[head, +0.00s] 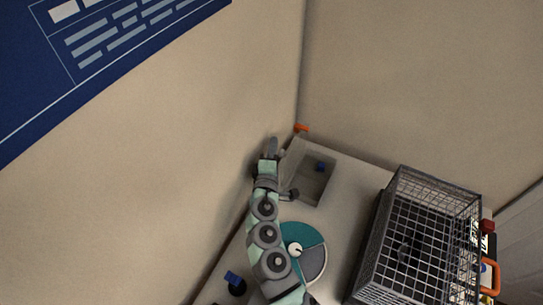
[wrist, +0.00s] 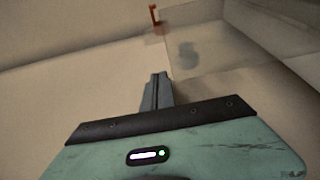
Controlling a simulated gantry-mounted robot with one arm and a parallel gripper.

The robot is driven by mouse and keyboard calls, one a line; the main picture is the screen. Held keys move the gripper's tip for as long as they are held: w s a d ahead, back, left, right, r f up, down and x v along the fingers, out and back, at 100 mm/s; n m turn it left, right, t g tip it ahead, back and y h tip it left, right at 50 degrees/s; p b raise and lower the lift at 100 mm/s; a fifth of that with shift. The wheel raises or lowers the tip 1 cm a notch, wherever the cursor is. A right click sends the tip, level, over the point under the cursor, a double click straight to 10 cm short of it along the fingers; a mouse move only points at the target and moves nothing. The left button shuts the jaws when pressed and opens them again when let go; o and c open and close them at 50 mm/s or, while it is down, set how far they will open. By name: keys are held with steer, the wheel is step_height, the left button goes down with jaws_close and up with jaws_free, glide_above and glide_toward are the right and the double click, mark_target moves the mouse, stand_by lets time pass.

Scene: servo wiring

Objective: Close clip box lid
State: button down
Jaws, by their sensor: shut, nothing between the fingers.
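The clip box (head: 316,190) is a grey see-through box at the table's far corner, with a small blue piece (head: 319,167) inside. Its clear lid (head: 291,158) looks raised on the box's left side, near my gripper; its exact angle is hard to tell. An orange clip (head: 301,128) shows at the lid's far end. My gripper (head: 272,146) is shut and empty, left of the lid. In the wrist view my closed fingertips (wrist: 159,76) point toward a clear panel (wrist: 215,50) with the orange clip (wrist: 154,15) at its corner. Whether they touch it is unclear.
A wire basket (head: 420,235) stands on the right of the table. A round teal and grey disc (head: 305,255) lies beside my arm. A blue-topped dark part (head: 235,282) is at the lower left. Walls (head: 220,110) stand close behind and left of the box.

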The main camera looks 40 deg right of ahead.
mark_target(285, 154)
steer(key=shift+s+d+p, duration=0.2)
steer(key=shift+s+d, duration=0.4)
steer(key=shift+s, duration=0.15)
steer(key=shift+s+d+p, duration=0.15)
steer(key=shift+s+d, duration=0.4)
steer(key=shift+s, duration=0.2)
